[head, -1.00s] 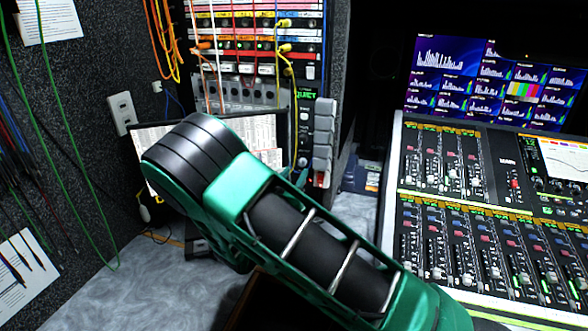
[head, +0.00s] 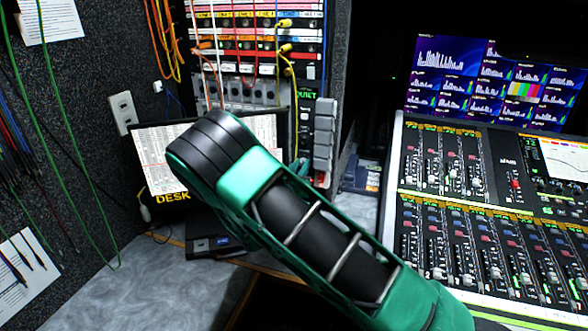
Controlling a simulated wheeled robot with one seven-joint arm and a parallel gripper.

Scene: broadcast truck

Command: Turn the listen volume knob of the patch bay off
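The patch bay (head: 258,48) stands at the back, with rows of coloured labels and plugged cables. At its lower right is a narrow dark panel (head: 305,118) with a lit green label and small controls. The listen volume knob cannot be made out; the lower part of this panel is partly covered. My green and black arm (head: 300,215) reaches up and left across the view. A small teal piece (head: 294,170), perhaps part of my gripper, shows beside the lower panel. The fingertips are hidden, and contact with a knob cannot be told.
A monitor (head: 160,150) stands behind my arm on the grey desk (head: 165,285). A column of grey blocks (head: 324,140) borders the panel on the right. The mixing console (head: 480,215) fills the right side, below a screen (head: 490,82). Cables hang at left.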

